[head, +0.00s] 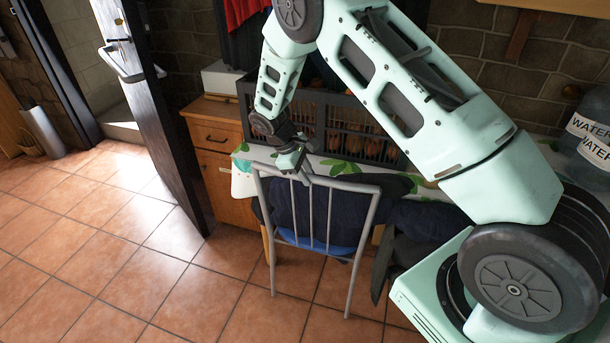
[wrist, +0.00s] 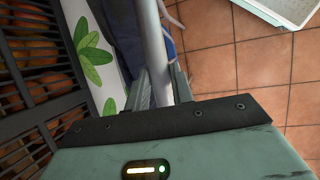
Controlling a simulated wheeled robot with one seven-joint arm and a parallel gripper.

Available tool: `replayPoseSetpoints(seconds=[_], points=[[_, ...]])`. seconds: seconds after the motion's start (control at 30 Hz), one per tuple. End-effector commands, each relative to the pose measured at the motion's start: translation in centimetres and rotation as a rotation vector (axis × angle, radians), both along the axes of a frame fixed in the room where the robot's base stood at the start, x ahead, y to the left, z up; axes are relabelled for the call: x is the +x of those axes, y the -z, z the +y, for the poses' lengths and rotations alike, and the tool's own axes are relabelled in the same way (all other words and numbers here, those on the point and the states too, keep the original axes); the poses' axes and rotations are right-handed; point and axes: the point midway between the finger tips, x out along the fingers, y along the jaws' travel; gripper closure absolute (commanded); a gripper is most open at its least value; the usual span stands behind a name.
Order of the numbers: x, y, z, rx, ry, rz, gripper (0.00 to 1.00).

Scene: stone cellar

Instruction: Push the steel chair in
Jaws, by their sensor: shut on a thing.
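The steel chair (head: 353,232) stands in front of the table in the head view, its barred backrest facing me. Dark blue cloth and a blue seat show between its bars. My gripper (head: 302,173) is at the top of the backrest, near its left half. In the wrist view my gripper (wrist: 161,88) is shut on a grey tube of the chair (wrist: 154,45), which runs between its two fingers. The table (head: 340,168) has a white cover with green leaves, and the cover also shows in the wrist view (wrist: 108,85). The far chair legs are partly hidden.
A dark slatted crate (head: 322,122) of round orange-brown things stands on the table. A wooden drawer cabinet (head: 213,140) and an open dark door (head: 150,100) are to the left. A water bottle (head: 590,130) is at the right.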

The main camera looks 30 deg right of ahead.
Motion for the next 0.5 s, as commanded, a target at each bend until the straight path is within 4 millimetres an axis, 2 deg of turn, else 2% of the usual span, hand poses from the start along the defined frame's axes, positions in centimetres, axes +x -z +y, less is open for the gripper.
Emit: replayPoseSetpoints(seconds=[0.1,0.13,0.2,0.5], points=[[0.54,-0.31,-0.65,-0.008,0.0,-0.015,1.0],[0.56,-0.33,-0.66,-0.008,-0.001,-0.016,0.71],[0.52,-0.31,-0.64,-0.008,0.0,-0.015,0.55],[0.34,-0.26,-0.28,-0.004,-0.001,-0.01,0.55]])
